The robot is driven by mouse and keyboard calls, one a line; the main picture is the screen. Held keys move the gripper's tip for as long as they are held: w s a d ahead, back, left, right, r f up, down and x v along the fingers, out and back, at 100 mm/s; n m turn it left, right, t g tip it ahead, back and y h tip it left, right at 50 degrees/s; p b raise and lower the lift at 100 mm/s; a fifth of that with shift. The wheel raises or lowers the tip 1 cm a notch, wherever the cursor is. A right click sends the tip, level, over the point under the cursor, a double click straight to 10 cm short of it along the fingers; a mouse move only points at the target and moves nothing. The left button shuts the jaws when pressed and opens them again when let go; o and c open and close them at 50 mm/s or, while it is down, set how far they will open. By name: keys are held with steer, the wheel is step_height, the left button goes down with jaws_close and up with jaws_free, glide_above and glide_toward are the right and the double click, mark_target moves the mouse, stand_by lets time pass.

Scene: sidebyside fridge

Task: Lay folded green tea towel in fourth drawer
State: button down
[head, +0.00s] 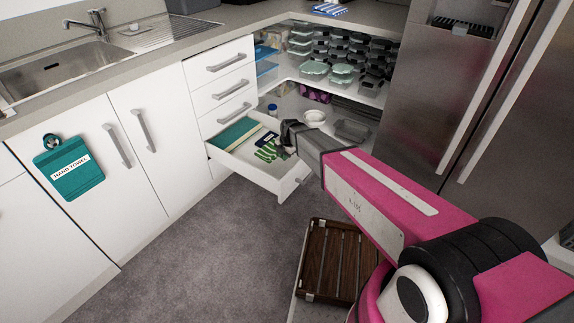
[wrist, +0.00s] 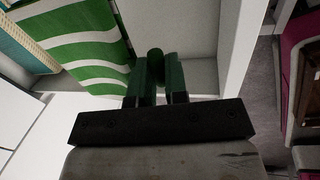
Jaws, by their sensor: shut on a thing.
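The fourth drawer (head: 257,174) is pulled open below three shut drawers. A green-and-white striped tea towel (head: 267,152) shows in it, at my gripper (head: 288,152). In the wrist view the striped towel (wrist: 85,40) spreads at the upper left, over or on the drawer's pale floor (wrist: 195,45). My gripper (wrist: 157,88) is shut on a narrow dark green fold of cloth (wrist: 156,64) at the drawer's right side. The arm hides part of the grip, and I cannot see clearly how the fold joins the striped part.
A teal item (head: 234,133) and a dark blue item (head: 267,139) lie in the drawer. A corner cupboard with stacked containers (head: 342,73) stands behind it. A wooden slatted crate (head: 335,262) is at the lower right. The grey floor (head: 190,245) in front is clear.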

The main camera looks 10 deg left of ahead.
mark_target(280, 176)
steer(key=shift+n, duration=0.5)
steer(key=x, duration=0.3)
steer(key=s+x, duration=0.1)
steer(key=x, duration=0.3)
steer(key=d+x, duration=0.1)
steer(key=x, duration=0.3)
steer(key=shift+s+a+f, duration=0.1)
steer(key=shift+s+f, duration=0.15)
steer(key=shift+f, duration=0.05)
steer(key=c, duration=1.1)
jaws_free()
steer(key=shift+c, duration=0.2)
steer(key=shift+r, duration=0.15)
steer(key=w+v, duration=0.1)
steer(key=v, duration=1.1)
steer(key=s+d+r+m, duration=0.4)
steer(key=d+m, duration=0.6)
steer(key=d, duration=0.4)
steer(key=s+d+r+m+h, duration=0.1)
steer(key=s+d+r+m, duration=0.2)
steer(key=s+d+m, duration=0.3)
steer(key=s+d+r+m+g+h, duration=0.1)
steer(key=s+d+r+m, duration=0.3)
steer(key=d+m, duration=1.1)
steer(key=shift+s+d+r+m, duration=0.3)
steer(key=shift+s+d, duration=0.35)
steer(key=shift+d, duration=2.65)
